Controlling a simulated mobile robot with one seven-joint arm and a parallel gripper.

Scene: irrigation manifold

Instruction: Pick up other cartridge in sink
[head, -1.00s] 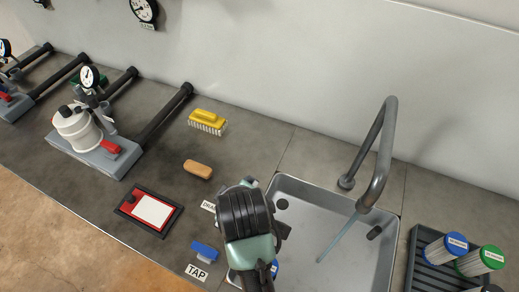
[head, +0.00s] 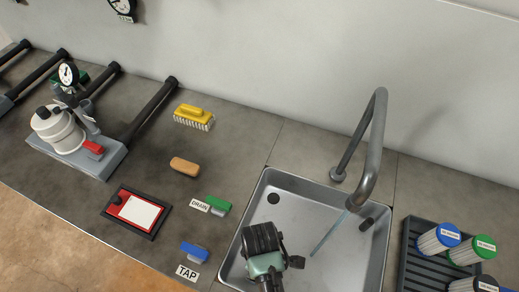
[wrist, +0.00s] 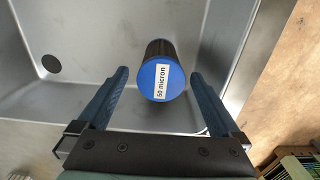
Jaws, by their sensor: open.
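A cartridge (wrist: 161,80) with a blue end cap labelled "50 micron" is in the metal sink (wrist: 90,100), seen in the wrist view with its dark body reaching back behind the cap. My gripper (wrist: 158,80) is open, with one finger on each side of the cap and visible gaps between. In the head view my gripper (head: 272,268) is over the left front part of the sink (head: 310,215), and my wrist hides the cartridge there. Water runs from the grey faucet (head: 372,140) into the sink.
A dark rack (head: 418,270) with several cartridges, blue, green and dark capped, stands right of the sink. Left of it are a green drain handle (head: 217,205), a blue tap handle (head: 194,252), a red-and-white board (head: 137,212), a sponge (head: 184,167) and a yellow brush (head: 194,117).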

